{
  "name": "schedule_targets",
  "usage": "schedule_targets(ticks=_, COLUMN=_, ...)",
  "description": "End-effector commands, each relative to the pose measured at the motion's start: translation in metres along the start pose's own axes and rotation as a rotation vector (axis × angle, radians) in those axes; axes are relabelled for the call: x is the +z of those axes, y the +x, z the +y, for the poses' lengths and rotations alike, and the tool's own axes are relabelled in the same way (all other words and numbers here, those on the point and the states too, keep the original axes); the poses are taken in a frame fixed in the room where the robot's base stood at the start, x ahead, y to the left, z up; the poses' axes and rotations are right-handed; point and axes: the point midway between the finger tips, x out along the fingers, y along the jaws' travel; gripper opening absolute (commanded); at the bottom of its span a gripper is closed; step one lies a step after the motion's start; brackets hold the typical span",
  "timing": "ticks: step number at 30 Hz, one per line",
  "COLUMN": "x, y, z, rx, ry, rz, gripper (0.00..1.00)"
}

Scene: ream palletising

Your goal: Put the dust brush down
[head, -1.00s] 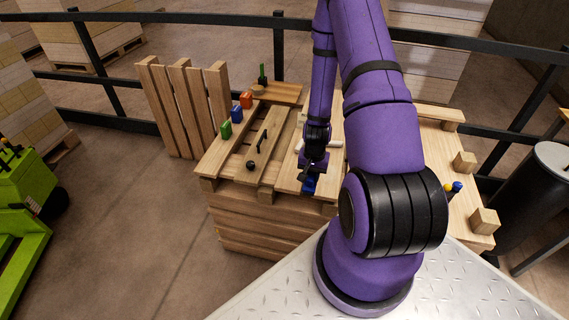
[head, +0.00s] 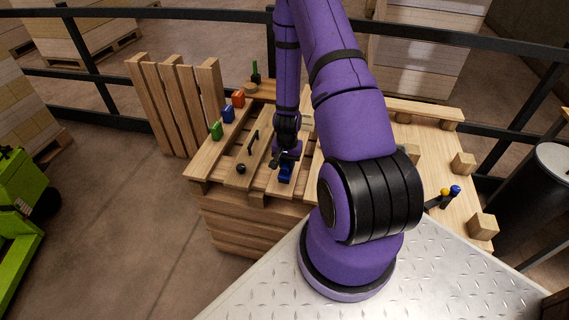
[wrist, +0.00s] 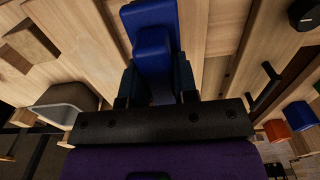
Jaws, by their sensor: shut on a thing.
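My gripper (head: 285,160) is over the slatted wooden pallet top (head: 208,165), right of the black bar handle. It is shut on a blue object, which I take to be the dust brush (head: 285,174). In the wrist view the blue brush (wrist: 152,50) sits between the dark fingers and reaches out beyond them over pale wood boards. The fingers hide part of it. I cannot tell whether the brush touches the boards.
A black bar handle (head: 253,141) and a black knob (head: 241,169) are left of my gripper. Green (head: 216,131), blue (head: 228,115) and orange (head: 238,99) blocks line the left edge. Yellow-tipped and blue-tipped items (head: 449,193) lie right. A black rail (head: 180,18) runs behind.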

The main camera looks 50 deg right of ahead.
Motion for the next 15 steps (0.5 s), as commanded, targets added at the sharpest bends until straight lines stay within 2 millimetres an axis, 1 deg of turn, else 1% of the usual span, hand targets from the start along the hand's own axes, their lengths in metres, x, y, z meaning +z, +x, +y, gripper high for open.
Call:
schedule_targets(ticks=1, x=-0.008, y=0.001, z=-0.005, rx=0.000, ry=-0.003, rz=0.001, gripper=0.02)
schedule_targets(ticks=3, x=-0.016, y=0.002, z=-0.008, rx=0.000, ry=-0.002, rz=0.001, gripper=0.02)
schedule_targets(ticks=10, x=-0.027, y=0.003, z=-0.015, rx=0.000, ry=-0.002, rz=-0.001, gripper=0.02)
schedule_targets(ticks=12, x=-0.033, y=0.004, z=-0.017, rx=-0.001, ry=-0.002, rz=0.001, gripper=0.02)
schedule_targets(ticks=15, x=-0.030, y=0.019, z=-0.015, rx=0.001, ry=0.000, rz=-0.004, gripper=0.02)
